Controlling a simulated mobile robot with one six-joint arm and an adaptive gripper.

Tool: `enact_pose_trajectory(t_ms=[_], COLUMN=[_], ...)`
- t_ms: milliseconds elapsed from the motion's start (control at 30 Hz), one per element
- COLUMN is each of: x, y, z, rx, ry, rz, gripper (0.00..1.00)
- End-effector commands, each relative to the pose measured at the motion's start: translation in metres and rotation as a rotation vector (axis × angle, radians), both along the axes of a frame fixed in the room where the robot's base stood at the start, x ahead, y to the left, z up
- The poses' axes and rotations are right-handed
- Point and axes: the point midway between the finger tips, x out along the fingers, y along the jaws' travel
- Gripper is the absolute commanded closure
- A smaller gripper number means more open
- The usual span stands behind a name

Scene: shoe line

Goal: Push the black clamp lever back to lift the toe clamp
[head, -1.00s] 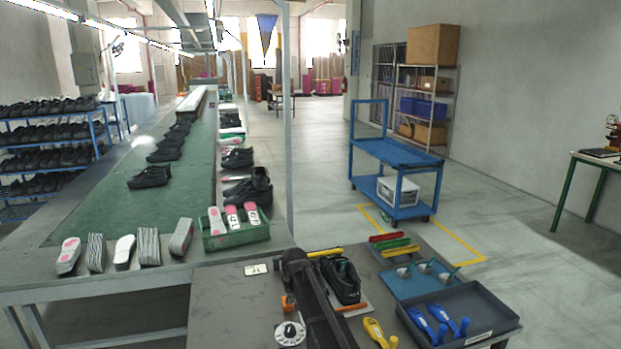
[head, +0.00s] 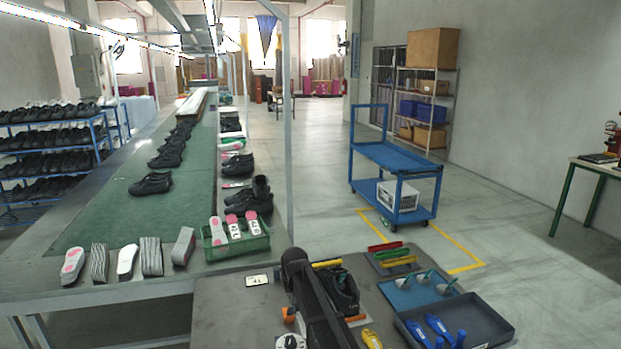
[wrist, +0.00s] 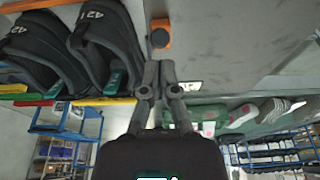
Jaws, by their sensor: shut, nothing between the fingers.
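In the wrist view my gripper (wrist: 158,68) is shut and empty, its fingertips close to an orange piece (wrist: 163,24) with a small dark round end (wrist: 160,39). I cannot tell whether this end is the clamp lever or whether my fingers touch it. Two black shoe parts (wrist: 105,35) marked with numbers lie to the left. In the head view a black shoe (head: 347,291) sits on the bench beside my dark arm, with a yellow bar (head: 327,263) near its far end. An orange piece (head: 289,315) shows left of my arm. The arm hides my fingertips and part of the clamp.
The grey bench (head: 232,309) is clear at left, with a white label card (head: 257,280). A white dial (head: 290,342) is at the front edge. A dark tray (head: 488,328) with blue tools and a blue mat (head: 418,291) are at right. A green crate (head: 236,246) stands behind.

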Motion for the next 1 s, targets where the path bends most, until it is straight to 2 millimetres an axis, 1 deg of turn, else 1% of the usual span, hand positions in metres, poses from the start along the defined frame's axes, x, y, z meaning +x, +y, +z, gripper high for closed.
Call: enact_pose_trajectory(t_ms=[33,267,667,767,867,967,1000], x=[0.000,0.000,0.000,-0.002,-0.010,-0.026,-0.035], y=[0.000,0.000,0.000,-0.003,-0.012,-0.030,-0.040], z=[0.006,0.017,0.017,0.017,0.017,0.016,0.016], rx=[0.000,0.000,0.000,-0.001,-0.003,-0.006,-0.008], ry=[0.000,0.000,0.000,0.002,0.009,0.021,0.029], rz=[0.000,0.000,0.000,-0.002,-0.011,-0.028,-0.037], gripper=[1.00,1.00,1.00,1.00,1.00,1.00,1.00])
